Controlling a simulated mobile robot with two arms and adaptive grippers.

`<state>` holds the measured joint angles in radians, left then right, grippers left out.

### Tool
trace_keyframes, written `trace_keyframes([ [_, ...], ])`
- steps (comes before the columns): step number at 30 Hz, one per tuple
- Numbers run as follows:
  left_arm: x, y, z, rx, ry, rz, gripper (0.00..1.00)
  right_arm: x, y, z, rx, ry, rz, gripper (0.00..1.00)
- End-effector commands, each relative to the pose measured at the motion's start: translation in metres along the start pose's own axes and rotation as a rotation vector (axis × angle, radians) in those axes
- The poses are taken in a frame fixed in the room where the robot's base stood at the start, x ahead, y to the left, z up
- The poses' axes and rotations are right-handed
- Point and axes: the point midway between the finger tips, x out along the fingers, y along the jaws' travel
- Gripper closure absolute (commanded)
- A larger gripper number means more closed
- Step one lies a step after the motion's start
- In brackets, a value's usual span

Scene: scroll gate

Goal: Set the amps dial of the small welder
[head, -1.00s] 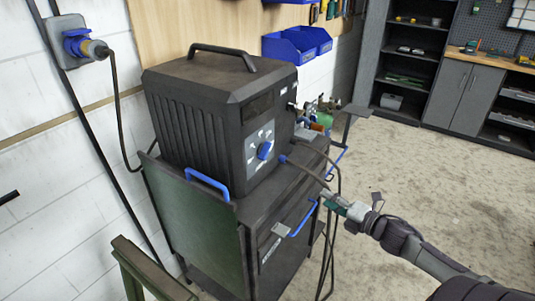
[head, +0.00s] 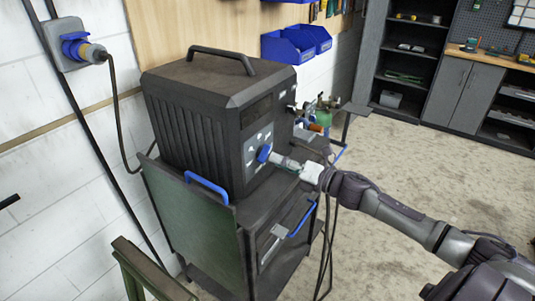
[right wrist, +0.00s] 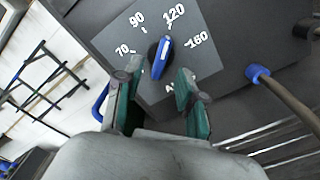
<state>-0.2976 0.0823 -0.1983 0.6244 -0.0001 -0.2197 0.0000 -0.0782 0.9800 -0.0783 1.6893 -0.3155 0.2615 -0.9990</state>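The small welder (head: 195,125) is a dark ribbed box with a top handle, standing on a cart. Its blue amps dial (head: 264,153) sits on a grey panel marked 70, 90, 120 and 160. In the right wrist view the dial (right wrist: 161,55) has its white-marked end toward the top, close to the 120 mark. My right gripper (head: 276,159) is at the dial from the right. In the wrist view its green-padded fingers (right wrist: 158,78) are apart, one on each side of the dial, with gaps visible. The lowest label is partly hidden by a finger. My left gripper is out of view.
The cart (head: 205,230) has blue handles (head: 207,187). A cable with a blue plug (right wrist: 258,75) leaves the welder front beside the dial. Bottles and fittings (head: 322,115) stand behind the welder. The floor (head: 430,180) to the right is clear.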

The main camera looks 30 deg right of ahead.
Motion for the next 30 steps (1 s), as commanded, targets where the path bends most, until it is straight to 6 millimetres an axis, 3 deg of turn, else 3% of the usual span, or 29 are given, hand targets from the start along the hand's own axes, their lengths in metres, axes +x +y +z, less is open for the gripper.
trace_keyframes([
  [9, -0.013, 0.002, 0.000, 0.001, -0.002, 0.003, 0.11, 0.038, 0.002, 0.002, 0.001, -0.002, 0.001, 0.61],
  [22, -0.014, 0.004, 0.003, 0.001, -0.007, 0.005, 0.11, 0.045, 0.000, -0.001, 0.000, 0.001, -0.001, 0.61],
  [29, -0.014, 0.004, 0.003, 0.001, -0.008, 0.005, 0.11, 0.045, 0.000, 0.000, 0.000, 0.000, -0.001, 0.99],
  [30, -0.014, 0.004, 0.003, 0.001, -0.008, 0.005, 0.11, 0.045, 0.000, 0.000, 0.000, 0.000, -0.001, 1.00],
])
